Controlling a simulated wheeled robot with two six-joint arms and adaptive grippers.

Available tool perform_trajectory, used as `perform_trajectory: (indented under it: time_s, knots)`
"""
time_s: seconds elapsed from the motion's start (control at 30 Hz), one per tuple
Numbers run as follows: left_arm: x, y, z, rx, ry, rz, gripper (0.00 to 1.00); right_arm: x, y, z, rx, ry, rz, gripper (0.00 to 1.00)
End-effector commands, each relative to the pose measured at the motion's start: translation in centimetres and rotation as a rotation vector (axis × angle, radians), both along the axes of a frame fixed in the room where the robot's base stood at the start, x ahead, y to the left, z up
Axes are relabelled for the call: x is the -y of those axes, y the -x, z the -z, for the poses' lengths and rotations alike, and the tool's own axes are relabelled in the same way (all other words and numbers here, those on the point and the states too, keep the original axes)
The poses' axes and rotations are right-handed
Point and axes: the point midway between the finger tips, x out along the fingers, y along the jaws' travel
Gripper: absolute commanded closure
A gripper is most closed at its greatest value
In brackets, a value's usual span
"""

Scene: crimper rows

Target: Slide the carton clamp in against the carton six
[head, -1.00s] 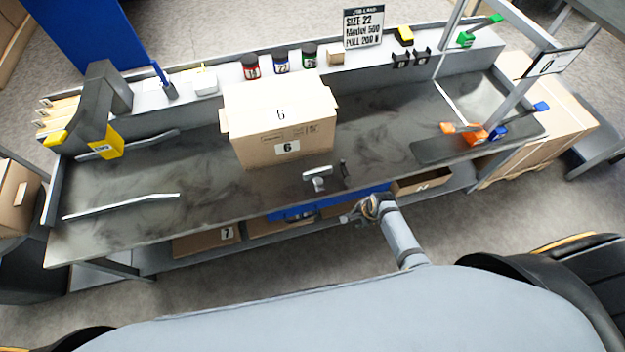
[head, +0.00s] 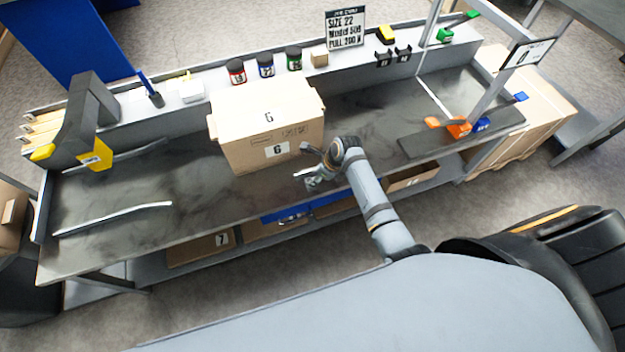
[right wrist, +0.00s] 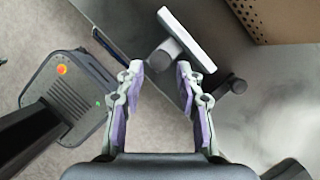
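The carton six (head: 245,148) is a closed tan box with a "6" on its top and front, standing on the dark bench. It also shows at the upper right of the right wrist view (right wrist: 285,20). The carton clamp (right wrist: 190,38) has a pale flat bar on a grey round stem, beside the carton's near side. In the head view my right gripper mostly covers the clamp. My right gripper (right wrist: 160,72) is open, with its fingers on either side of the line to the clamp's stem; whether they touch it, I cannot tell. My left gripper is not in view.
Colored jars (head: 266,66) line the back shelf. Orange and blue handles (head: 458,128) stand at the right.

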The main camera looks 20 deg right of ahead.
Motion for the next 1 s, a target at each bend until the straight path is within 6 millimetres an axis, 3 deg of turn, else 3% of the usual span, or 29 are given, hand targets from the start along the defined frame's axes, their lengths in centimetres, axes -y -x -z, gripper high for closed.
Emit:
perform_trajectory:
  time_s: [0.2, 0.5, 0.8, 1.0]
  knots:
    - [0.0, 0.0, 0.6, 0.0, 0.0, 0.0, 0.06, -0.8, -0.7, 2.6, 0.0, 0.0, 0.0, 0.63]
    - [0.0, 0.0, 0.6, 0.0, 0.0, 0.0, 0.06, -0.8, -0.8, 2.8, 0.001, 0.001, -0.001, 0.63]
    - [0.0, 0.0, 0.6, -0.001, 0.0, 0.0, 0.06, -0.8, -0.8, 2.8, 0.001, 0.001, -0.001, 1.0]
    - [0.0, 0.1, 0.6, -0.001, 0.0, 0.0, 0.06, -0.8, -0.8, 2.8, 0.001, 0.001, -0.001, 1.0]
